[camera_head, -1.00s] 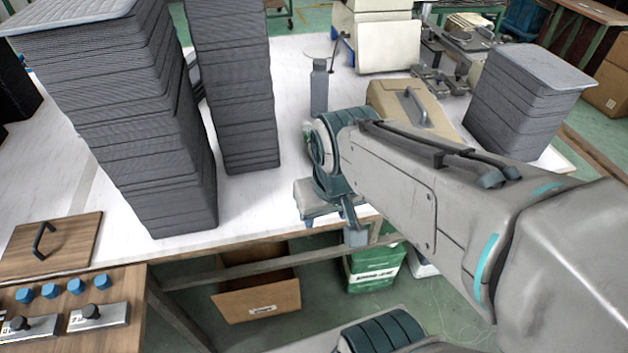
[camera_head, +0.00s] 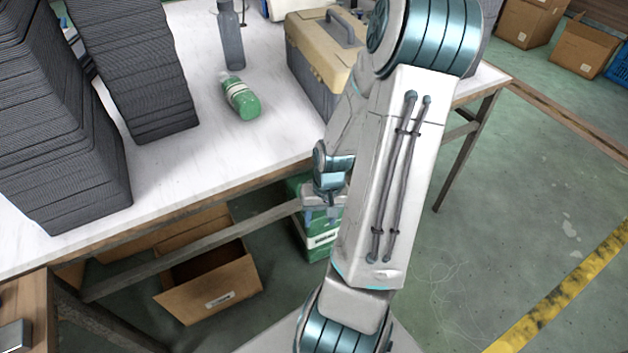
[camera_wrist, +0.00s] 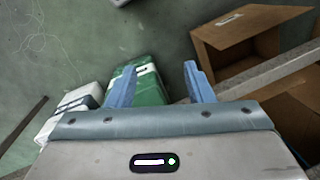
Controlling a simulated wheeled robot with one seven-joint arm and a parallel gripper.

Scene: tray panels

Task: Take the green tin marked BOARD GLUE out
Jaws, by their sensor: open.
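A green tin (camera_head: 314,250) with a white label stands low under the table's front edge, partly hidden by my gripper and arm. Its lettering is too small to read. It also shows in the wrist view (camera_wrist: 152,86), beyond and between my fingers, nearer the left one. My gripper (camera_head: 321,220) points down in front of the table edge, in line with the tin in the head view. The wrist view shows its two blue fingers (camera_wrist: 160,68) spread apart with nothing gripped. I cannot tell the exact gap from fingers to tin.
A white container (camera_wrist: 66,108) stands beside the tin. An open cardboard box (camera_head: 210,285) lies left of it, under the wooden rail (camera_head: 190,262). The table (camera_head: 200,170) overhangs, carrying grey panel stacks (camera_head: 60,120), a green-and-white bottle (camera_head: 241,99) and a toolbox (camera_head: 312,65).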

